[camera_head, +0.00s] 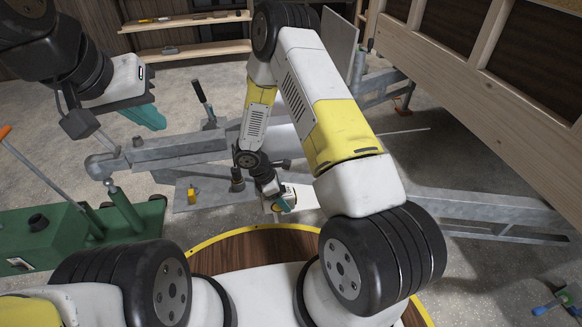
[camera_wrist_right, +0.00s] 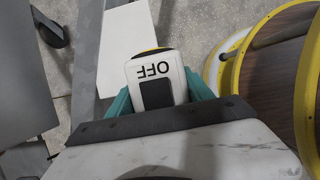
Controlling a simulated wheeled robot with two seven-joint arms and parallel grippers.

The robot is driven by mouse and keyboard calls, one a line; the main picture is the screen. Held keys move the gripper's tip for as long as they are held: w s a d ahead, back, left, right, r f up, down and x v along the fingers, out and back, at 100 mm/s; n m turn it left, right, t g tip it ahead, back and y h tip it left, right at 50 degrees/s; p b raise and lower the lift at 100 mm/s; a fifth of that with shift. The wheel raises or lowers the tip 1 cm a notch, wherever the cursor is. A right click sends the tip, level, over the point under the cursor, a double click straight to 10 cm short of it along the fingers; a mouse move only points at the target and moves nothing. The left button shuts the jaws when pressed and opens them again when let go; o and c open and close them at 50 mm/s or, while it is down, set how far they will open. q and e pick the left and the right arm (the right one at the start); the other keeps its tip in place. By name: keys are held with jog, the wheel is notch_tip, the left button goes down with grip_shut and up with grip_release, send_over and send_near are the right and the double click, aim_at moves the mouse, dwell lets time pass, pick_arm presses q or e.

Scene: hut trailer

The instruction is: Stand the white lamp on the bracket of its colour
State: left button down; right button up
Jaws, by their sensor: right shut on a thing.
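A yellow edge shows at the block's far end. In the head view my right gripper (camera_head: 283,204) is low beside the trailer frame and largely hides the lamp. A flat white plate (camera_wrist_right: 122,45), perhaps the white bracket, lies just beyond the lamp; it also shows in the head view (camera_head: 306,197). I cannot tell whether lamp and plate touch. My left gripper (camera_head: 146,116) hangs at upper left, its jaw gap unclear.
A small yellow piece (camera_head: 193,194) stands on a grey plate left of my right gripper. The grey trailer beam (camera_head: 175,155) runs across the middle. A green jack (camera_head: 45,235) stands at left, a round wooden top with yellow rim (camera_head: 215,240) in front.

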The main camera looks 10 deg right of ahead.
send_over(301, 194)
jog(key=a, duration=0.2)
jog(key=shift+s+d+f, duration=0.15)
jog(key=shift+s+f, duration=0.05)
jog(key=shift+f, duration=0.25)
jog(key=shift+w+d+f, duration=0.1)
jog(key=shift+f, duration=0.8)
jog(key=shift+w+d+f, duration=0.1)
jog(key=shift+f, duration=0.75)
jog(key=shift+f, duration=0.1)
jog(key=o, duration=1.6)
